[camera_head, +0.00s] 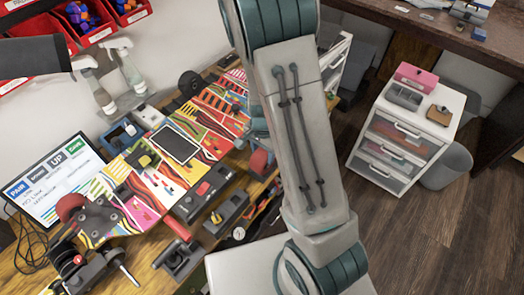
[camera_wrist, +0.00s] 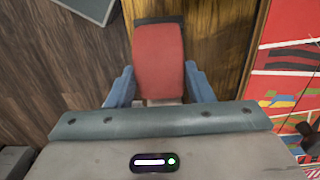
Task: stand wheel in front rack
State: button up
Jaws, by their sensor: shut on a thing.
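In the wrist view my gripper (camera_wrist: 160,88) has its blue fingers closed on the two sides of a red wheel (camera_wrist: 158,55), whose red face fills the gap between them. The wheel extends beyond the fingertips over brown wood. Grey holders (camera_head: 228,212) and (camera_head: 178,258) stand along the front of the bench; I cannot tell which is the front rack.
A colourful skateboard deck (camera_head: 135,205) lies along the bench with a dark tablet (camera_head: 175,145) on it. A monitor (camera_head: 48,183) stands at the left, spray bottles (camera_head: 128,68) behind. A white drawer cabinet (camera_head: 400,140) and a bin (camera_head: 448,165) stand on the open wood floor at right.

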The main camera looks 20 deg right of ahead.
jog(key=shift+f, duration=0.15)
jog(key=o, duration=1.1)
jog(key=c, duration=0.3)
jog(key=shift+r+p, duration=3.25)
jog(key=shift+r, duration=0.5)
